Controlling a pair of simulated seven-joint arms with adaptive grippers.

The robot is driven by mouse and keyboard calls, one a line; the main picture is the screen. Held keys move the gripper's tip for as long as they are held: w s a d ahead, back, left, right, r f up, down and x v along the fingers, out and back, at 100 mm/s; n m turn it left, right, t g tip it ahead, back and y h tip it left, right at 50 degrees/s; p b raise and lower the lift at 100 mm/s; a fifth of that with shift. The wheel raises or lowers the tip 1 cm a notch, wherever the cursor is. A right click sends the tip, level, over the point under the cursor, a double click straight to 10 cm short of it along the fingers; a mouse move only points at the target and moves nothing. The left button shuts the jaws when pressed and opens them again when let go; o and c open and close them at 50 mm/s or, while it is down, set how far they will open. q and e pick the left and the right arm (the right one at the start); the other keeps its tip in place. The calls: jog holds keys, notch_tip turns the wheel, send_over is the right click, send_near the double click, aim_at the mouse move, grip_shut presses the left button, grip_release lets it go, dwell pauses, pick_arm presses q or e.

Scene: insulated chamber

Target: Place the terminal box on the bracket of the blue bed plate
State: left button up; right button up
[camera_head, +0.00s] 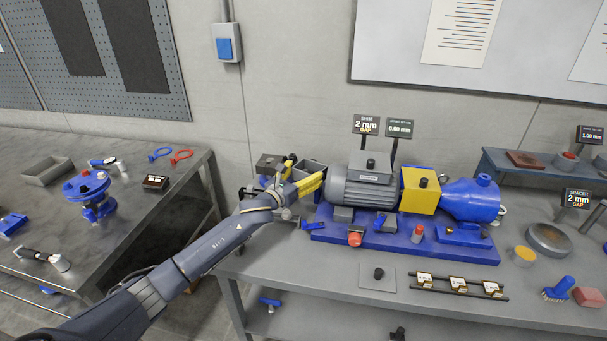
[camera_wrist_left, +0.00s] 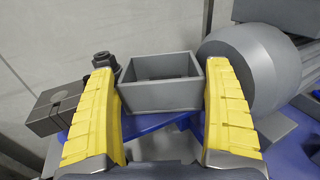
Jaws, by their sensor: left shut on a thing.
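A grey open-topped box (camera_wrist_left: 162,95), which I take to be the terminal box, sits between the yellow fingers of my left gripper (camera_wrist_left: 160,80) in the left wrist view. The gripper is shut on it. In the head view the box (camera_head: 310,168) shows just beyond my left gripper (camera_head: 301,174), at the left end of the motor. The blue bed plate (camera_head: 400,245) lies on the bench under the motor; its left end shows below the box in the wrist view (camera_wrist_left: 150,128). The bracket is not clearly seen. My right gripper is not in view.
The grey motor (camera_head: 362,188) stands right of the box, with a yellow guard (camera_head: 419,190) and blue pump (camera_head: 470,200) beyond. A dark grey block (camera_wrist_left: 52,108) and a dark knob (camera_wrist_left: 104,60) are left of the box. A separate bench (camera_head: 130,215) stands at left.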

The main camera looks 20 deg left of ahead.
pick_arm(q)
jog(key=shift+f, duration=0.1)
dwell(0.3)
jog(key=o, duration=1.2)
jog(key=shift+o, duration=0.2)
jog(key=v, duration=1.2)
